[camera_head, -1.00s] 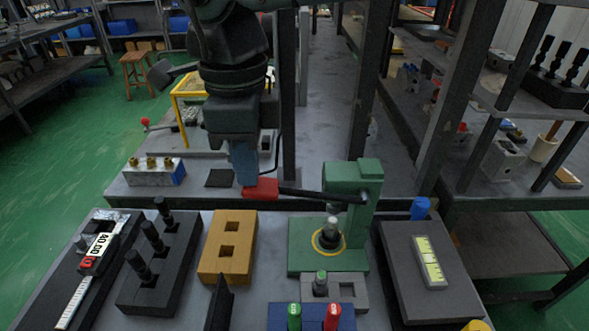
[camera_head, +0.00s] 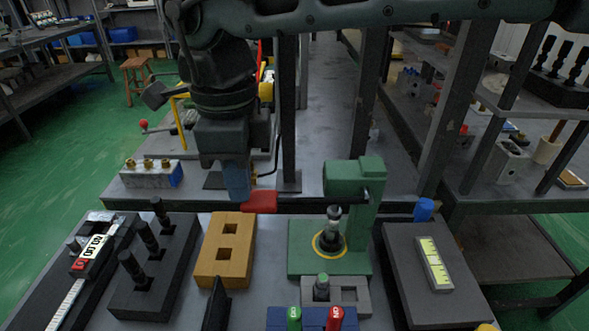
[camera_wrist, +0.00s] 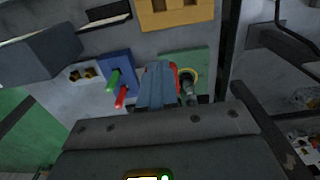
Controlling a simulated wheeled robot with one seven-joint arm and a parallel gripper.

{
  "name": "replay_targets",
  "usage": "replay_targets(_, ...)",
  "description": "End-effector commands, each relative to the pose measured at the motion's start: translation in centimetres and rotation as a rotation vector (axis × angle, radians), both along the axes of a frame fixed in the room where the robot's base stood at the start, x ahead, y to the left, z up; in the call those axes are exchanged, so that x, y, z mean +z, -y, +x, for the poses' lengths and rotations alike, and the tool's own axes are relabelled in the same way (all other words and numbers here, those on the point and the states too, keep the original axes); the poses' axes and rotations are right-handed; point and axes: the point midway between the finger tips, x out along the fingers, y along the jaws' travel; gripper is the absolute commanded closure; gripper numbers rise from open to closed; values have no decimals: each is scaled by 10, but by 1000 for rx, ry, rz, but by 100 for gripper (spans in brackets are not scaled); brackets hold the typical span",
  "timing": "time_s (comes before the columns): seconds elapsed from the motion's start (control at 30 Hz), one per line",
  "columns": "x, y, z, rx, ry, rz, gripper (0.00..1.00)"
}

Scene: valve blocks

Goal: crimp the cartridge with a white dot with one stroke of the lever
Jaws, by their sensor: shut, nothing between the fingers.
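The green press (camera_head: 354,190) stands on the bench with a dark cartridge (camera_head: 331,240) upright in its yellow ring, under the ram. I cannot make out a white dot on it. The lever's red handle (camera_head: 260,202) sticks out to the left of the press; its dark rod is hard to see against the bench edge. My gripper (camera_head: 238,194) has its blue fingers shut and empty, right at the handle's left end, seemingly touching it. In the wrist view the fingers (camera_wrist: 157,85) partly cover the red handle (camera_wrist: 176,75), beside the press cartridge (camera_wrist: 188,86).
A grey block (camera_head: 348,296) with a green-topped part stands before the press, and a blue block (camera_head: 312,317) with green and red pins nearer. A dark rack (camera_head: 152,280) of black cartridges and a yellow block (camera_head: 226,250) are left; a dark plate (camera_head: 432,270) is right.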

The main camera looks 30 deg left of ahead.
Motion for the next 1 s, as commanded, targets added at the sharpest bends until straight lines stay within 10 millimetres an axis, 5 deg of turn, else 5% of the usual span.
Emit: replay_targets(1.0, -26, -5, -3, 1, -1, 1, 100)
